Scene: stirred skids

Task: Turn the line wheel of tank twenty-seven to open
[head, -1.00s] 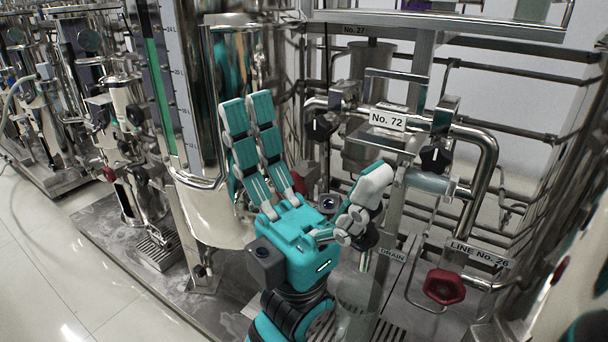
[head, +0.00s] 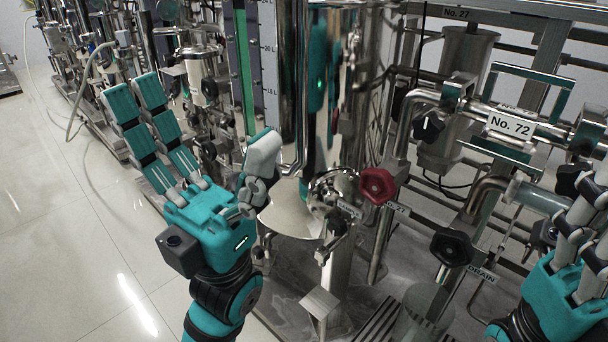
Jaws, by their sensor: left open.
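A red handwheel (head: 377,186) sits right of the polished tank (head: 303,95), with a small tag (head: 397,208) beside it, partly readable and ending in 27. A black handwheel (head: 452,247) stands lower right of the red one, by a DRAIN tag (head: 482,272). My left gripper (head: 195,130) is open and empty, well left of the red wheel and apart from it. My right gripper (head: 588,225) is cut by the right edge; its fingers are only partly visible.
A No. 72 plate (head: 510,125) hangs on the pipework at right, near a black knob (head: 428,127). Pipes and frame bars crowd that side. More skids stand at the back left. The pale floor (head: 60,220) at left is clear.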

